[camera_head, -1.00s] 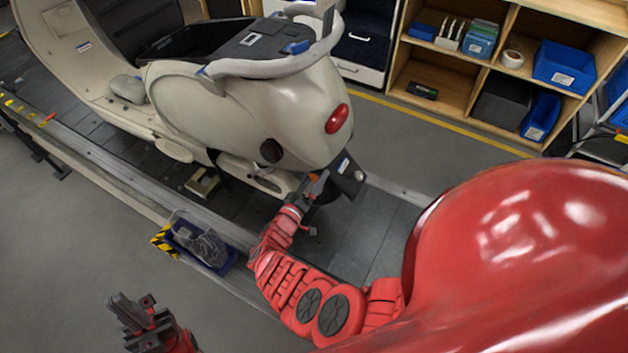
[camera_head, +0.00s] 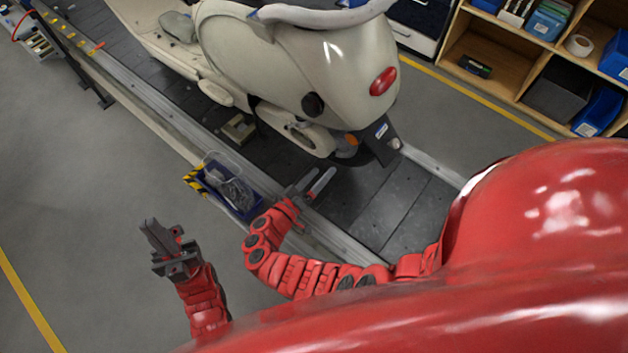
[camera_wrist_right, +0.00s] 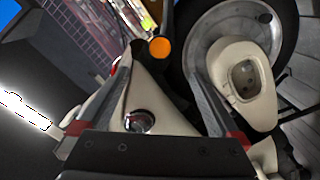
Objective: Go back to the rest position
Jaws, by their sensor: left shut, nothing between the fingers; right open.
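My right gripper (camera_head: 318,184) is open and empty. It is over the conveyor's near edge, in front of and apart from the rear of a cream scooter (camera_head: 262,68). In the right wrist view its two fingers (camera_wrist_right: 155,85) are spread, with the scooter's wheel (camera_wrist_right: 285,45), an orange light (camera_wrist_right: 160,48) and cream body parts beyond them. My left gripper (camera_head: 160,240) is shut and empty. It is over the grey floor on the near side of the conveyor, to the left of my right arm.
The slat conveyor (camera_head: 385,205) runs under the scooter. A blue bin (camera_head: 240,212) with a clear-looking item sits at its near edge, beside yellow-black striping (camera_head: 194,180). A wooden shelf (camera_head: 480,35) stands at the back right. Floor (camera_head: 80,200) at the left is clear.

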